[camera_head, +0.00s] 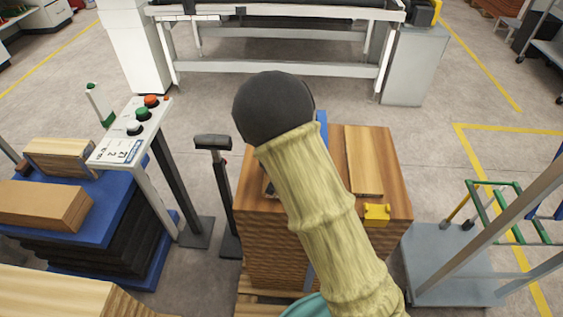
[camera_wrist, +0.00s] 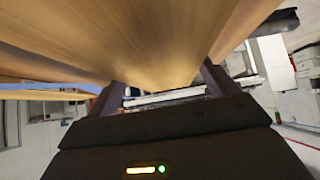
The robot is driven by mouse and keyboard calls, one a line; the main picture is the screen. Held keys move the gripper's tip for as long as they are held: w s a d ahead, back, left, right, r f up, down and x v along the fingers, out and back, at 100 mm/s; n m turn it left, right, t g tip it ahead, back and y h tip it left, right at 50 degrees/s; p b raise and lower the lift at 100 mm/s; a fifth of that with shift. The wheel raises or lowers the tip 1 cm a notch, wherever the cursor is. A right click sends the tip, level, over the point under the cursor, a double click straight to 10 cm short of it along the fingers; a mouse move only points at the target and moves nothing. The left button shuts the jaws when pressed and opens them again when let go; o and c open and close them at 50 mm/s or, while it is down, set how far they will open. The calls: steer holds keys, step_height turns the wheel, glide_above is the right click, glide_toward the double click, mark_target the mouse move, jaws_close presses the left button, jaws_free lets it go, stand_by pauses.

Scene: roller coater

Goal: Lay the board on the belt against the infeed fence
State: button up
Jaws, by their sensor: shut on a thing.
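My gripper (camera_wrist: 163,88) shows in the wrist view with a dark finger on each side of a wooden board (camera_wrist: 165,40). It is shut on this board, which fills much of the upper picture. In the head view my arm's dark wrist hides the gripper and what it holds. The conveyor's dark belt (camera_head: 285,23) runs along the top edge of the head view on a white frame, apart from my arm. I cannot make out the infeed fence.
A grey cart (camera_head: 450,265) is at right. Floor before the conveyor is clear.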

step_height(320, 180, up, 8)
steer(key=shift+f+p, duration=0.1)
steer(key=shift+p, duration=0.2)
stand_by(0.4)
